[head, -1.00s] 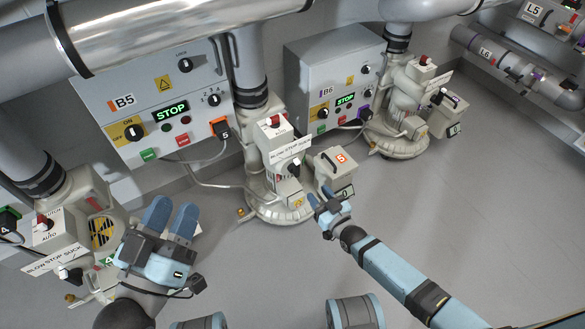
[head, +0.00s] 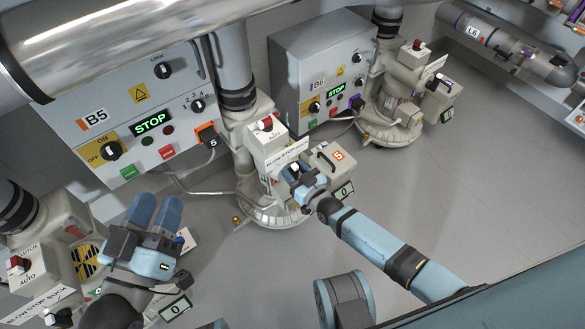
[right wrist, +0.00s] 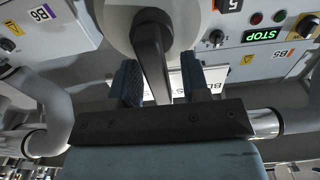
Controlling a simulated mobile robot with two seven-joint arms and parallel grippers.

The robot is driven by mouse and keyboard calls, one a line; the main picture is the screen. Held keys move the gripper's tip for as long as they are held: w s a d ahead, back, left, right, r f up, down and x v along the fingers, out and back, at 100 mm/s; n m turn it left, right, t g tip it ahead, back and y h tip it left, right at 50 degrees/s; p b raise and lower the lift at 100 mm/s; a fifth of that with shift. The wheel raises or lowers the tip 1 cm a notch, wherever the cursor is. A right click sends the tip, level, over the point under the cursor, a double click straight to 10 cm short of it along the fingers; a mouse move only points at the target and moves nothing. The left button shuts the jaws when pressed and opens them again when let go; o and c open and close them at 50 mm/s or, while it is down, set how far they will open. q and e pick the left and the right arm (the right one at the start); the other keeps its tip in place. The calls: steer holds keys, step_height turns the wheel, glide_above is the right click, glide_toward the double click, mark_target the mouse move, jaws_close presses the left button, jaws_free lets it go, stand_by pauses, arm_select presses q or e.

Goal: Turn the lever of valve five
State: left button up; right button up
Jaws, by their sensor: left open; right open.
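The beige valve unit marked with an orange 5 (head: 338,155) stands at the middle of the head view. Its BLOW STOP SUCK plate (head: 280,155) shows behind my right gripper (head: 302,175). In the right wrist view a dark lever (right wrist: 152,55) comes down from a round beige housing. It sits between the two fingers of my open right gripper (right wrist: 160,85), with a gap visible on the right side; contact on the left is unclear. In the head view the gripper hides much of the lever. My left gripper (head: 157,212) is open and empty at lower left.
The B5 control box (head: 150,125) reads STOP behind the unit on the left. The B6 box (head: 320,75) and another valve unit (head: 395,115) stand to the right. A further unit with a yellow hazard sign (head: 86,262) is near my left gripper. Grey floor at right is clear.

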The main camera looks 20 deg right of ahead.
jaws_close()
steer(key=shift+d, duration=0.1)
steer(key=m, duration=0.3)
steer(key=d+m, duration=0.1)
steer(key=m, duration=0.2)
steer(key=d+f+m, duration=0.1)
steer(key=m, duration=0.1)
steer(key=shift+w+m+b, duration=0.35)
steer(key=shift+w+m, duration=0.05)
stand_by(0.6)
jaws_free()
